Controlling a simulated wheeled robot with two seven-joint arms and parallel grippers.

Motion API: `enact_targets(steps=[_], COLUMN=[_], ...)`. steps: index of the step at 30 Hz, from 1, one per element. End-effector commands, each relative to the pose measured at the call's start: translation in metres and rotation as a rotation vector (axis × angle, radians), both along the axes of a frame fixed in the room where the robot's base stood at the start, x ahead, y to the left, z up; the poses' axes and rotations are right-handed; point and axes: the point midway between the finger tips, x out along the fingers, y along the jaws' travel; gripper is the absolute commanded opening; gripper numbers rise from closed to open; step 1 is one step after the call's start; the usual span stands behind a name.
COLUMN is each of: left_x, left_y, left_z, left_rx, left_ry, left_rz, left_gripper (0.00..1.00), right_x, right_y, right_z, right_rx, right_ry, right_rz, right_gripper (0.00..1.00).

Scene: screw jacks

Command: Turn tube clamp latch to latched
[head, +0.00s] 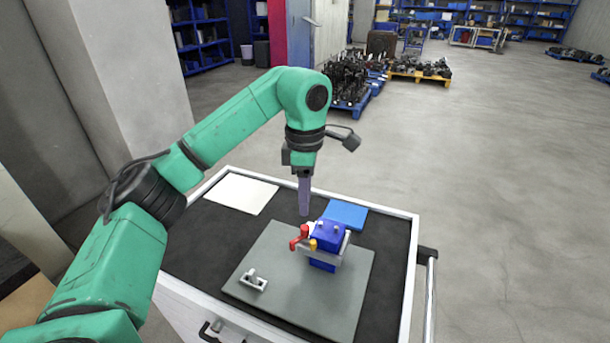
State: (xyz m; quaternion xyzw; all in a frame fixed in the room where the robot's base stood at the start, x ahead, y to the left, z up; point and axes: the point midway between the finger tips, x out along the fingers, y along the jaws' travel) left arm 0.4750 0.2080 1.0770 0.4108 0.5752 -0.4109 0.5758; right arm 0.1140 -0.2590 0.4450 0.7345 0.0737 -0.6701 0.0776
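A blue block clamp fixture (327,238) stands on a grey plate (285,305) on the cart. It has a red handle (298,237) and a small yellow-orange part (312,245) on its left side, and silvery metal around it. I cannot tell for sure which part is the tube clamp latch or how it is set. A small grey metal bracket (253,281) with an upright pin sits on the plate's left front. My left gripper (304,212) points down just above and behind the blue block. Its fingers show as one narrow bar, so their opening is unclear. My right gripper is out of view.
The cart (412,262) has a dark top with a raised pale rim. A white sheet (241,193) lies at its back left and a blue flat piece (345,213) behind the block. Open floor lies to the right; loaded pallets stand farther back.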

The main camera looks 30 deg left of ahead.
Motion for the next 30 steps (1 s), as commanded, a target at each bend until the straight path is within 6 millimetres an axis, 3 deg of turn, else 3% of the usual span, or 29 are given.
enact_targets(steps=[1,3,9,19,24,27,30], left_x=[0.001,0.001,0.000,0.000,0.000,0.000,0.000], left_y=[0.000,0.001,0.001,0.000,-0.001,-0.001,-0.001], left_z=[0.022,0.041,0.065,0.067,0.074,0.067,0.050], left_rx=[0.000,0.001,0.000,0.000,-0.001,-0.001,0.000], left_ry=[-0.007,-0.007,-0.003,0.000,0.004,0.003,0.004], left_rz=[0.001,0.002,0.002,-0.032,-0.396,-0.520,-0.531], left_gripper=[0.39,0.39,0.39,0.39,0.39,0.39,0.39], right_x=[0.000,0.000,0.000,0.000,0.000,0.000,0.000], right_y=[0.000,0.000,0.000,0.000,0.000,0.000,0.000], right_z=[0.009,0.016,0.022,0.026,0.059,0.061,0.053], right_rx=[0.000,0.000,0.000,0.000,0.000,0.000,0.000], right_ry=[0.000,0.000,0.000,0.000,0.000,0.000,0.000], right_rz=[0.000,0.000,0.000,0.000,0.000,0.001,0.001], right_gripper=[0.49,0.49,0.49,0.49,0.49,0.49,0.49])
